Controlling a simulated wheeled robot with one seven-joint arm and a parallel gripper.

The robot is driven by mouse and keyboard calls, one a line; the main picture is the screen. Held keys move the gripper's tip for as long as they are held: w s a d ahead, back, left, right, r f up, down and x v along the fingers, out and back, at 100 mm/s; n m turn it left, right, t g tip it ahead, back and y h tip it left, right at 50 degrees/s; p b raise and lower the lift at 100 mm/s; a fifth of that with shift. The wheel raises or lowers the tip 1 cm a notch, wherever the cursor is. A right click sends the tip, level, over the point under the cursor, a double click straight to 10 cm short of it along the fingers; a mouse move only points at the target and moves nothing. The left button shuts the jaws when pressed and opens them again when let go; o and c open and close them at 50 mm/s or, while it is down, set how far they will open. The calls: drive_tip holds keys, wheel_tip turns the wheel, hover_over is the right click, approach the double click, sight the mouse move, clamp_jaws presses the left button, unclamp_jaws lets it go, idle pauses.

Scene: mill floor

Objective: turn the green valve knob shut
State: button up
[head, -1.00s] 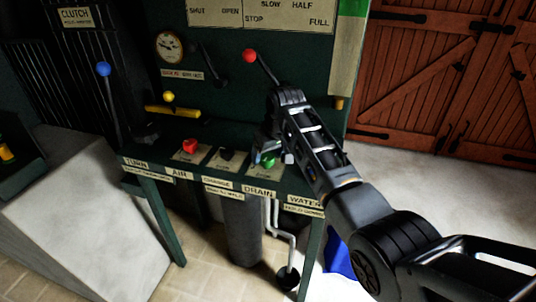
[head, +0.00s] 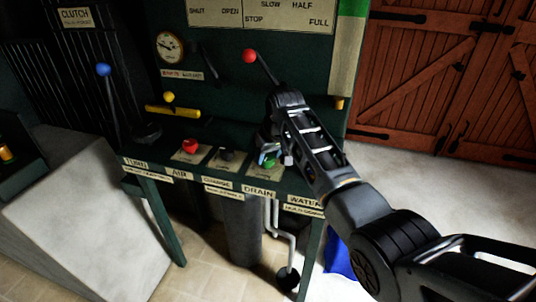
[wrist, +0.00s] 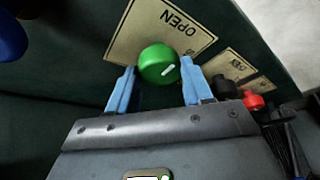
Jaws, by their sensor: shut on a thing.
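The green valve knob (head: 269,162) sits on a cream plate at the right of the panel's shelf, above the DRAIN label. In the wrist view the round knob (wrist: 158,64) carries a white pointer line slanting to the upper right. The plate (wrist: 127,38) under it reads OPEN; its other lettering is partly hidden. My gripper (wrist: 157,74) has one blue finger on each side of the knob and is shut on it. In the head view my gripper (head: 267,156) comes down from above and partly hides the knob.
A black knob (head: 227,154) and a red knob (head: 190,146) stand to the left on the same shelf. A red-balled lever (head: 250,56) rises behind my wrist. A yellow handle (head: 172,111) and a blue-balled lever (head: 103,70) are farther left.

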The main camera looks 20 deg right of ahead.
drive_tip(key=shift+m, duration=0.3)
drive_tip(key=m+h+p, duration=0.1)
drive_tip(key=m, duration=0.2)
drive_tip(key=shift+a+p, duration=0.2)
drive_tip(key=shift+p, duration=0.15)
drive_tip(key=m+h, duration=0.1)
drive_tip(key=m, duration=0.1)
drive_tip(key=m+h, duration=0.1)
drive_tip(key=m, duration=0.2)
drive_tip(key=shift+w+a+f+g+b, duration=0.1)
drive_tip(key=shift+g+b, duration=0.2)
drive_tip(key=shift+b, duration=0.1)
drive_tip(key=m+b, duration=0.2)
drive_tip(key=m+g+h+b, duration=0.1)
drive_tip(key=m+b, duration=0.1)
drive_tip(key=m, duration=0.1)
drive_tip(key=shift+w+a+f+h, duration=0.1)
drive_tip(key=shift+f+h, duration=0.05)
drive_tip(key=shift+h, duration=0.15)
drive_tip(key=m+g+b, duration=0.2)
drive_tip(key=m+b, duration=0.2)
drive_tip(key=b, duration=0.1)
drive_tip(key=shift+w, duration=0.1)
drive_tip(key=shift+r+m, duration=0.2)
drive_tip(key=shift+m, duration=0.1)
drive_tip(key=o, duration=1)
drive_tip(key=shift+o, duration=0.2)
